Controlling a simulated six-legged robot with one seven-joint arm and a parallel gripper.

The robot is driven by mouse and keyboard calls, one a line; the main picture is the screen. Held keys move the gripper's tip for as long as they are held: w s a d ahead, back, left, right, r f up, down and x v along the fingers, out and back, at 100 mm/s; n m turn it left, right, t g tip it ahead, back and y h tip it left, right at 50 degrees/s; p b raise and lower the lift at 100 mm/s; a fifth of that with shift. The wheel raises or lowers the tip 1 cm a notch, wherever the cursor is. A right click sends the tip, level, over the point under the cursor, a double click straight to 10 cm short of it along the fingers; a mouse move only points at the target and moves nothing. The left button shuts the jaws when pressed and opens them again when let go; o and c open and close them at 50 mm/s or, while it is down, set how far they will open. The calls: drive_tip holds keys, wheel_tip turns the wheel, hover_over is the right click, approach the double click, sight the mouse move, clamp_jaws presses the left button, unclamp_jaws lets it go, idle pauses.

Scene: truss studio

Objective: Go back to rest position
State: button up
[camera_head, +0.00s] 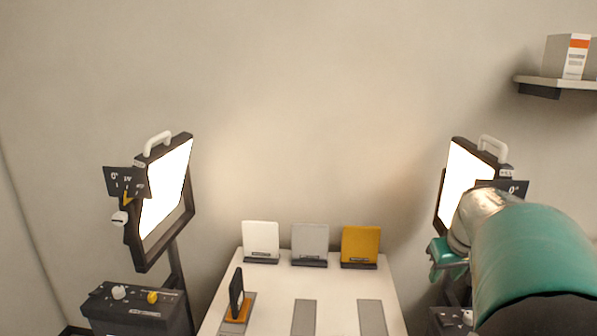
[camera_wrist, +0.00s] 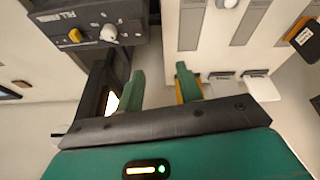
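My gripper (camera_wrist: 162,84) shows in the wrist view with its two green fingers apart and nothing between them. In the head view my teal arm reaches in from the right, and part of my gripper (camera_head: 447,256) shows beside the right light panel (camera_head: 462,180). My arm hides part of that panel and its stand. I cannot tell whether my gripper touches the stand.
A left light panel (camera_head: 165,190) stands over a dark control box (camera_head: 135,308). The white table (camera_head: 280,290) holds white (camera_head: 261,236), grey (camera_head: 310,240) and yellow (camera_head: 360,243) cards and an orange-based black piece (camera_head: 237,296). A control box (camera_wrist: 85,22) is near my gripper.

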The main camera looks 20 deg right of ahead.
drive_tip(key=a+r+n, duration=0.1)
drive_tip(key=a+n, duration=0.1)
drive_tip(key=a, duration=1.9)
drive_tip(key=s+a+f+t+y, duration=0.1)
drive_tip(key=s+a, duration=0.2)
drive_tip(key=a, duration=0.4)
drive_tip(key=s+a+f+n+y, duration=0.1)
drive_tip(key=s+a, duration=0.3)
drive_tip(key=a, duration=0.3)
drive_tip(key=shift+s+a+f+n+t, duration=0.15)
drive_tip(key=shift+s+f+n+t, duration=0.15)
drive_tip(key=shift+f+t, duration=0.1)
drive_tip(key=shift+d, duration=0.25)
